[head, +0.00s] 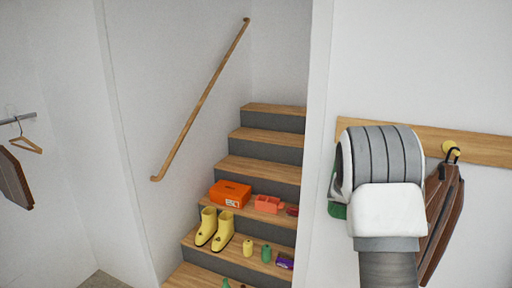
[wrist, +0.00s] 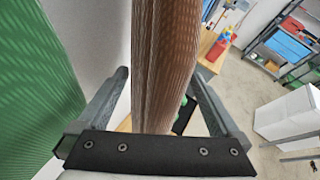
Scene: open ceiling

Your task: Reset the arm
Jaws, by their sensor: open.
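My arm rises at the right of the head view, in front of a wooden wall rail (head: 485,148). My gripper (wrist: 160,76) shows in the wrist view with its two fingers spread apart. A long brown folded item (wrist: 165,60) stands between or just beyond the fingers; I cannot tell whether they touch it. A brown item (head: 444,218) also hangs from the rail in the head view, right of my arm. A green item (wrist: 35,85) is close by on the left of the wrist view. My fingers are hidden in the head view.
Wooden stairs (head: 258,166) hold an orange box (head: 231,193), yellow boots (head: 214,228) and several small items. A handrail (head: 203,98) runs up the wall. A hanger (head: 24,142) hangs at the far left. The wrist view shows shelving (wrist: 285,45) and a white box-like thing (wrist: 288,122).

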